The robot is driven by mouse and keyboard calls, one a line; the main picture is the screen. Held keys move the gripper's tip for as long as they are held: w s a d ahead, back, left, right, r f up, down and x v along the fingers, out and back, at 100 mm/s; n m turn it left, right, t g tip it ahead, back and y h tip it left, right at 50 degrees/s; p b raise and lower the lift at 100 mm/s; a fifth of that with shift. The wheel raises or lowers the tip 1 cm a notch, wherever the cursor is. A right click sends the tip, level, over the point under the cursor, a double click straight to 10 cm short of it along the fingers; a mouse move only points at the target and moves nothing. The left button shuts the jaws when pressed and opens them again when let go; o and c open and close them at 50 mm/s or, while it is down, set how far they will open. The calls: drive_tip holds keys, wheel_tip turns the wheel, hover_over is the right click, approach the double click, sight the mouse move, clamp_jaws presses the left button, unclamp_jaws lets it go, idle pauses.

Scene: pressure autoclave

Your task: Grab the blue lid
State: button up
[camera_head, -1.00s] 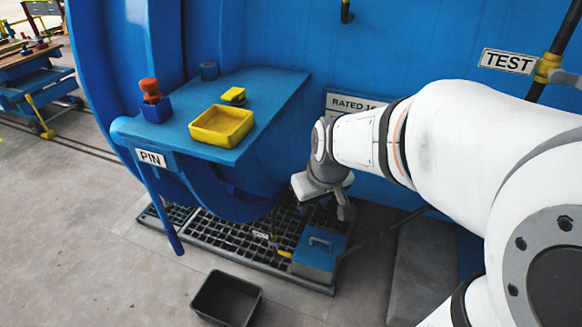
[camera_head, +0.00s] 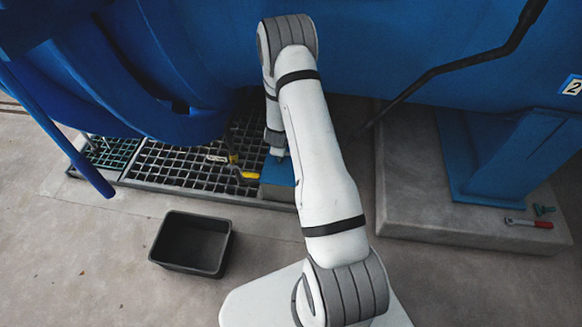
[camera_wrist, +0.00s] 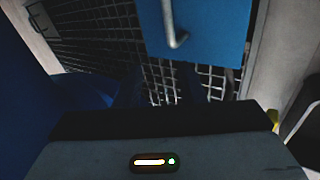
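The blue lid (camera_wrist: 205,28) shows at the top of the wrist view, with a metal bar handle on it. It lies flat at the grating. In the head view, only a strip of the blue lid (camera_head: 276,172) shows, the rest hidden behind my arm. My gripper (camera_head: 277,150) points down just above the lid's far edge in the head view and is partly hidden by my arm. In the wrist view, the lid and its handle lie ahead of the dark gripper body. The fingers are too dark to make out, and contact with the lid cannot be told.
The dark floor grating (camera_head: 180,172) surrounds the lid, with a yellow-handled tool (camera_head: 245,174) to its left. A black open bin (camera_head: 191,243) stands on the floor. The blue vessel (camera_head: 380,50) overhangs behind. A concrete plinth (camera_head: 400,180) is at right.

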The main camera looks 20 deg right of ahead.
drive_tip(key=shift+n+h, duration=0.4)
drive_tip(key=w+d+f+b, duration=0.1)
drive_tip(key=f, duration=0.3)
drive_tip(key=w+d+f+b, duration=0.1)
drive_tip(key=f+b, duration=0.1)
drive_tip(key=f, duration=0.2)
drive_tip(key=w+d+f+b, duration=0.1)
drive_tip(key=d+f+b, duration=0.1)
drive_tip(key=f, duration=0.2)
drive_tip(key=shift+w+d, duration=0.1)
drive_tip(key=shift+w+d+f, duration=0.2)
drive_tip(key=shift+w+f, duration=0.1)
drive_tip(key=shift+f, duration=0.05)
drive_tip(key=shift+c, duration=0.4)
clamp_jaws()
drive_tip(key=shift+r, duration=0.1)
